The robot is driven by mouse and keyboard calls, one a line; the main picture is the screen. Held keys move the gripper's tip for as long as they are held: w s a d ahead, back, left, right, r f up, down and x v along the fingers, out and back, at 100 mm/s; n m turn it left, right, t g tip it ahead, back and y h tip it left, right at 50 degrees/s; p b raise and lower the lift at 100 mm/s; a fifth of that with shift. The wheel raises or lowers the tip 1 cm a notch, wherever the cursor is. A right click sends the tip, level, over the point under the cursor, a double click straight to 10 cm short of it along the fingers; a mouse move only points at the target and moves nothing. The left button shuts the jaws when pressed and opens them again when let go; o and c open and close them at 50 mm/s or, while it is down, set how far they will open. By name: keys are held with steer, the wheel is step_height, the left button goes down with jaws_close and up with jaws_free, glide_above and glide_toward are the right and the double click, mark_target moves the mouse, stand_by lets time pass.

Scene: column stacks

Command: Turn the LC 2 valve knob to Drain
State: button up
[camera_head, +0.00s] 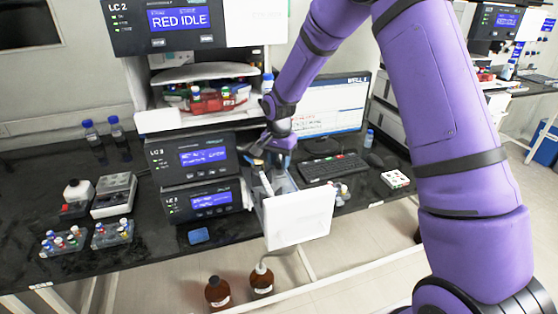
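The LC 2 unit (180,18) is at the top left, with a blue screen reading "RED IDLE". I cannot make out its valve knob or a Drain mark; the arm and gripper cover part of the area below. My gripper (262,168) points down at the right side of the lower stacked modules, above an open drawer (298,218) with a white front. The fingers are small and partly merged with the things behind them, so I cannot tell whether they are open or hold anything.
Two modules with blue screens (203,157) stand below an open bay with a red tray (217,97). A monitor (330,103) and keyboard (333,167) are right of the gripper. Vial racks (112,233) sit on the left bench. Brown bottles (217,292) stand below the drawer.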

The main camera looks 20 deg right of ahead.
steer(key=shift+n, duration=0.4)
steer(key=n, duration=1.7)
stand_by(0.6)
steer(key=o, duration=0.9)
steer(key=shift+o, duration=0.2)
